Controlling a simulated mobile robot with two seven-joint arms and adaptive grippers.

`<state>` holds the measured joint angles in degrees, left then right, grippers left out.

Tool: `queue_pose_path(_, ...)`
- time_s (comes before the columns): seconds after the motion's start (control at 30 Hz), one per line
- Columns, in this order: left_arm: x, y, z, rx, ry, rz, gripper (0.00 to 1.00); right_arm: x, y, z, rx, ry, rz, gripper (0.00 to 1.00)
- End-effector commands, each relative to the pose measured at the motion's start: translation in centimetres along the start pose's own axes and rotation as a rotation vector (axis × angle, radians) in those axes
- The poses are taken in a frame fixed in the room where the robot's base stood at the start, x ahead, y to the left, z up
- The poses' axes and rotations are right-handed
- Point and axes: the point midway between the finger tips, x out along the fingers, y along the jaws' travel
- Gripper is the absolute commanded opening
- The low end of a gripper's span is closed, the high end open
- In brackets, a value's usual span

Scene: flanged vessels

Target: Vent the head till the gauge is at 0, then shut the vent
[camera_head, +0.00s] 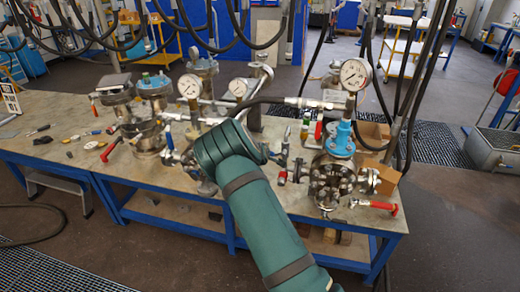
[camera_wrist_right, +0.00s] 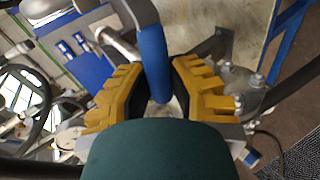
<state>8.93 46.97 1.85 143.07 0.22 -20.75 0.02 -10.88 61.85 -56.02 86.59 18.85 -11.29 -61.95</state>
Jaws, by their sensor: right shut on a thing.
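A flanged vessel (camera_head: 331,180) with a blue head (camera_head: 341,138) stands at the right of the bench. A large round gauge (camera_head: 355,74) rises above it; its needle is too small to read surely. Two more gauges, the left one (camera_head: 189,86) and the middle one (camera_head: 238,88), stand on other fittings. In the right wrist view my right gripper (camera_wrist_right: 160,92), with yellow ribbed fingers, is shut on a blue handle (camera_wrist_right: 152,48). In the head view my green arm hides this gripper. Which valve the handle belongs to, and its turn, I cannot tell. My left gripper is out of view.
The bench (camera_head: 60,160) holds other vessels (camera_head: 154,92) and loose tools at the left. A red-handled lever (camera_head: 384,207) sticks out at the bench's front right. Black hoses (camera_head: 408,90) hang overhead and at the right. A grey box (camera_head: 495,150) stands on the floor at the right.

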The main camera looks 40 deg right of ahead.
Motion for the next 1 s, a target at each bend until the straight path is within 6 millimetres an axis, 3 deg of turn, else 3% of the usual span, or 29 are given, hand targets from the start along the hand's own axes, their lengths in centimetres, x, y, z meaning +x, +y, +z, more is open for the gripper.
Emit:
queue_pose_path(0.33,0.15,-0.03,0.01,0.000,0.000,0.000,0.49,0.67,-1.02,0.23,-0.109,-0.071,-0.003,0.00)
queue_pose_path(0.87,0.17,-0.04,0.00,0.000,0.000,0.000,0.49,0.76,-1.13,0.43,-0.123,-0.084,-0.005,0.00)
queue_pose_path(0.9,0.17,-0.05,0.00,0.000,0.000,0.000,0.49,0.76,-1.13,0.43,-0.123,-0.084,-0.004,0.33)
queue_pose_path(0.97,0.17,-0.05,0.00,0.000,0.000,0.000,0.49,0.76,-1.11,0.41,-0.123,-0.083,-0.004,0.51)
queue_pose_path(1.0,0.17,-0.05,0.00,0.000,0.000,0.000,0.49,0.76,-1.09,0.40,-0.123,-0.083,-0.003,0.51)
